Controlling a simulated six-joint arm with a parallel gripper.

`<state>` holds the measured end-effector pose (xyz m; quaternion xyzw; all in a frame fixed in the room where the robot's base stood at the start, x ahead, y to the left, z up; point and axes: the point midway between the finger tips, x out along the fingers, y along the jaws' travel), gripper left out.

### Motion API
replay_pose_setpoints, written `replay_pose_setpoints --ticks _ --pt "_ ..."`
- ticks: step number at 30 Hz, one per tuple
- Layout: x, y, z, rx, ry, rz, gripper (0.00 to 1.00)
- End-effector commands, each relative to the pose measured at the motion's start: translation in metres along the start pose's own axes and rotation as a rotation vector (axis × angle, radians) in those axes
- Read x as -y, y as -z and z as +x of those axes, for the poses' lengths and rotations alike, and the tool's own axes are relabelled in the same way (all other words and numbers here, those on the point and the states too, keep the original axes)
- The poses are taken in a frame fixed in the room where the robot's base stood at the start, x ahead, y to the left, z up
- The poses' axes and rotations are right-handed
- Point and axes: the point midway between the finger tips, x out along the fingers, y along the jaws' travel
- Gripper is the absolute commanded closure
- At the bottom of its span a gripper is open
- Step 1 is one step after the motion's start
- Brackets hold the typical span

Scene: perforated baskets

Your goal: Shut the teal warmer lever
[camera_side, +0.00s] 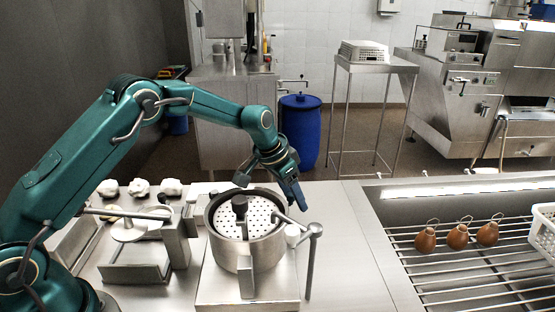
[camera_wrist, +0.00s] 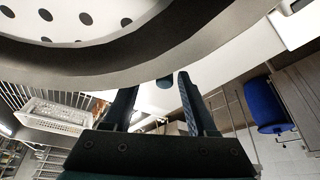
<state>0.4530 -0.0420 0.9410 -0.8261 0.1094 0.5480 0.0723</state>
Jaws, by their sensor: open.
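A steel pot (camera_side: 221,251) with a white perforated basket (camera_side: 260,212) stands on a flat steel warmer base (camera_side: 215,292). A grey metal lever (camera_side: 310,262) hangs down at the warmer's right side, joined to a short bar near a white cap. I see no teal on it. My gripper (camera_side: 294,190) is above and behind the pot's right rim, pointing down, apart from the lever. In the wrist view my gripper (camera_wrist: 157,81) is open, its fingers apart below the large curved rim. A small dark round thing (camera_wrist: 165,82) shows between the fingertips; I cannot tell what it is.
A steel fixture with a round plate (camera_side: 129,229) stands left of the pot, with several white lumps (camera_side: 140,188) behind it. At right is a wire rack (camera_side: 450,270) with three brown jugs (camera_side: 457,237) and a white basket (camera_side: 543,232). The counter (camera_side: 355,240) right of the lever is clear.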

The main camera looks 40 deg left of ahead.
Motion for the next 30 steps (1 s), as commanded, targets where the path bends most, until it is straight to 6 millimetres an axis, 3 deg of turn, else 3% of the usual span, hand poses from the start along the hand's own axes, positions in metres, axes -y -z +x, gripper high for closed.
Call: replay_pose_setpoints --ticks 21,30 --pt "0.000 0.022 -0.051 -0.003 0.001 -0.001 0.43" --pt "0.000 0.024 -0.057 0.000 0.001 -0.001 0.43"
